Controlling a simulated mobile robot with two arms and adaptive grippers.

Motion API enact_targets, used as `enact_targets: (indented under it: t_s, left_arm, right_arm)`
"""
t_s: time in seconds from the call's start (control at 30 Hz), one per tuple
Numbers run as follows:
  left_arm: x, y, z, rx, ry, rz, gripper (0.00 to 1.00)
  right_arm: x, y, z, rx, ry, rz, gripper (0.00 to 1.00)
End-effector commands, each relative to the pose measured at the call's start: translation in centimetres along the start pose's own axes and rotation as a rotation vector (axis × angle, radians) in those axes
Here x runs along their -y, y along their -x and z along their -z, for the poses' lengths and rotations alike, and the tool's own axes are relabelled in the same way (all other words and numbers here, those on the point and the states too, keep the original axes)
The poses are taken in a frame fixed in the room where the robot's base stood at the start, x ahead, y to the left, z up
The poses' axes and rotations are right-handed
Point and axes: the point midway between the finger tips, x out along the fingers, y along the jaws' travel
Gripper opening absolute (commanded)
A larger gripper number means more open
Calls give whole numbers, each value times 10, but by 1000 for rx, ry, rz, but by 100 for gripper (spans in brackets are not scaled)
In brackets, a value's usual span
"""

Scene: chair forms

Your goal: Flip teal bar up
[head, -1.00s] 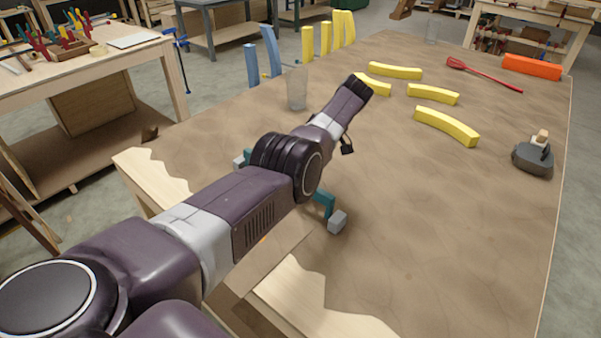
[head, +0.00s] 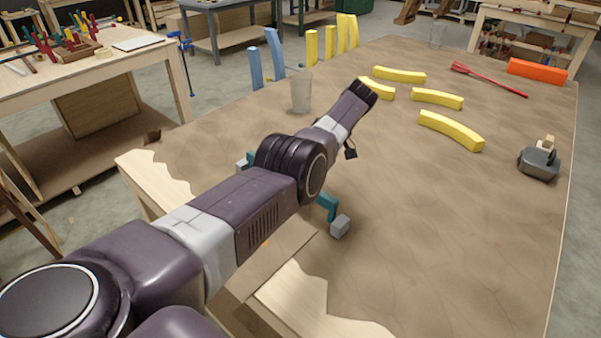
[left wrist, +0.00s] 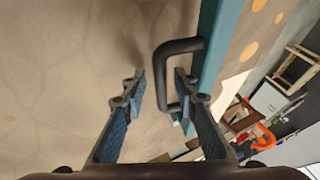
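The teal bar (head: 327,206) lies near the front of the brown table, mostly hidden behind my left arm in the head view. Grey blocks (head: 340,226) sit at its visible ends. In the left wrist view the teal bar (left wrist: 218,40) runs along the right, with a black loop handle (left wrist: 168,78) on its side. My left gripper (left wrist: 160,90) is open. Its two blue-padded fingers are on either side of the handle's outer rail, with the right finger by the loop's opening. Contact cannot be told. The left fingertips are not clear in the head view. My right gripper is not in view.
A clear glass (head: 301,94) stands beyond my arm. Yellow curved pieces (head: 450,130) lie farther back; blue uprights (head: 255,66) stand at the left edge. A dark grey tool (head: 538,162) sits at right. The table's right front is clear.

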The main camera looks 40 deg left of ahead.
Motion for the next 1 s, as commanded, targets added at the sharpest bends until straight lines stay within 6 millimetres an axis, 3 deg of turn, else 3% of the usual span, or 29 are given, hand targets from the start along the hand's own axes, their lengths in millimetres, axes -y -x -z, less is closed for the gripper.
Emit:
enact_targets:
  t_s: [0.27,0.5,1.0]
  left_arm:
    - [8,21,9,-2,3,-4,27]
    - [30,69,29,-1,3,-3,27]
    - [37,85,35,1,-1,1,27]
  right_arm:
    - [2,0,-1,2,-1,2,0]
    - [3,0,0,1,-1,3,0]
    - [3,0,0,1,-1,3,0]
